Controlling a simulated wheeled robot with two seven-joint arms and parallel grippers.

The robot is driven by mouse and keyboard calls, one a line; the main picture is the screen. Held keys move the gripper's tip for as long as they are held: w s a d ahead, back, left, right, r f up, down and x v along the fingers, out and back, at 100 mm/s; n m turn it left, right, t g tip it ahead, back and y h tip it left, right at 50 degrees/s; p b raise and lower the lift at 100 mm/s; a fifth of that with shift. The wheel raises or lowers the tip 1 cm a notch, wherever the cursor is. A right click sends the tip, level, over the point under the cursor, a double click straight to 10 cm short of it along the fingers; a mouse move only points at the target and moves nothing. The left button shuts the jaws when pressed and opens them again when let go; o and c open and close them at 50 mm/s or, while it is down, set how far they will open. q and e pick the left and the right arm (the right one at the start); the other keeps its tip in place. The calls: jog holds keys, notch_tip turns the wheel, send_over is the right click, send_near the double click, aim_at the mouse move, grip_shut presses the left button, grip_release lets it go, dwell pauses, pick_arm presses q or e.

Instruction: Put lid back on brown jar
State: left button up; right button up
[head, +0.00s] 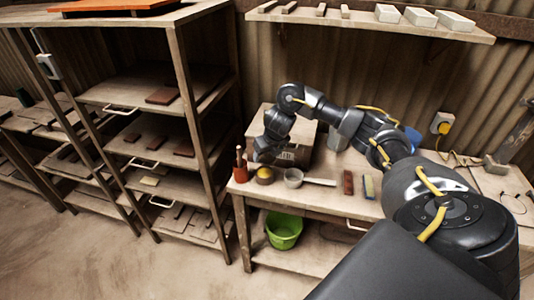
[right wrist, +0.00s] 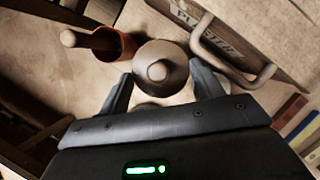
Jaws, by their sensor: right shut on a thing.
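My right gripper (head: 264,156) is over the left end of the workbench. In the right wrist view its fingers (right wrist: 162,90) are on either side of a round grey-brown lid (right wrist: 160,52) with a pale knob, and it is shut on the lid. In the head view, a small dark jar (head: 265,180) with a yellowish top stands just below the gripper; this appears to be the brown jar. In the right wrist view the lid hides most of what is under it, so I cannot tell whether lid and jar touch. My left gripper is not in view.
A plaster crate (right wrist: 265,35) stands behind. A green bucket (head: 284,231) is on the lower shelf.

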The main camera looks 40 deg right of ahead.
aim_at(268, 160)
jog(key=shift+f, duration=0.1)
notch_tip(268, 160, down, 5)
jog(key=b, duration=0.4)
jog(key=shift+f+b, duration=0.65)
jog(key=shift+b, duration=0.2)
jog(key=shift+w+r, duration=0.2)
dwell(0.6)
jog(key=shift+f, duration=0.2)
dwell(1.1)
jog(key=o, duration=1.3)
jog(key=shift+c, duration=0.2)
